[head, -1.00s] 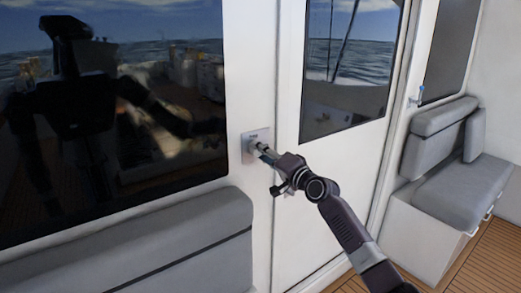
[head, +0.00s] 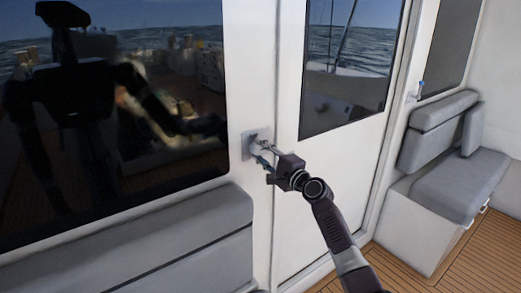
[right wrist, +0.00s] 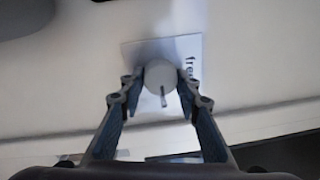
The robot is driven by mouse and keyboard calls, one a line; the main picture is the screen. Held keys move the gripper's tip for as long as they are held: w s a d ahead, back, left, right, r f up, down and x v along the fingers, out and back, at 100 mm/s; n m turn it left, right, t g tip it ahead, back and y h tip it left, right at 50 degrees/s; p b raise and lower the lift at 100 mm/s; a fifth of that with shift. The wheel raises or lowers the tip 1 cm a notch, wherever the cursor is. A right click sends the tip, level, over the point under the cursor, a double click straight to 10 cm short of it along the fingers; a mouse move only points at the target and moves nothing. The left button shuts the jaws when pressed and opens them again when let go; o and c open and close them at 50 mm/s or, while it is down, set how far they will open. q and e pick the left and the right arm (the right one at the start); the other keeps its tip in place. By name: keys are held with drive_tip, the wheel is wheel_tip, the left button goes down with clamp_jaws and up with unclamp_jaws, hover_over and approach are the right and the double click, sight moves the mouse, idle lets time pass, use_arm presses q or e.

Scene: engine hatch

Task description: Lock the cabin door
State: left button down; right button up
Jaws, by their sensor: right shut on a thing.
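The cabin door (head: 335,170) is white with a dark-framed window and stands shut. A pale lock plate (head: 248,136) is on the white panel beside its left edge. In the right wrist view the plate (right wrist: 190,48) carries lettering that seems to read "free". A round, light grey knob (right wrist: 158,72) with a small pin sits on it. My right gripper (head: 261,153) is at the plate. In its wrist view its fingers (right wrist: 159,84) are closed on both sides of the knob. In the head view the gripper partly hides the knob. My left gripper is not in view.
A large dark window (head: 110,110) reflecting my body is on the left, above a grey bench cushion (head: 150,240). A grey seat (head: 455,180) on a white base stands right of the door. Wooden floor (head: 455,260) is clear at the lower right.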

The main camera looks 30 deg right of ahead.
drive_tip(key=shift+f, duration=0.1)
idle(0.4)
drive_tip(key=o, duration=1.2)
drive_tip(key=shift+c, duration=0.2)
drive_tip(key=shift+s, duration=0.1)
drive_tip(key=s+d, duration=0.1)
drive_tip(key=s, duration=1)
drive_tip(key=shift+s+d+f, duration=0.25)
drive_tip(key=shift+s+d, duration=0.15)
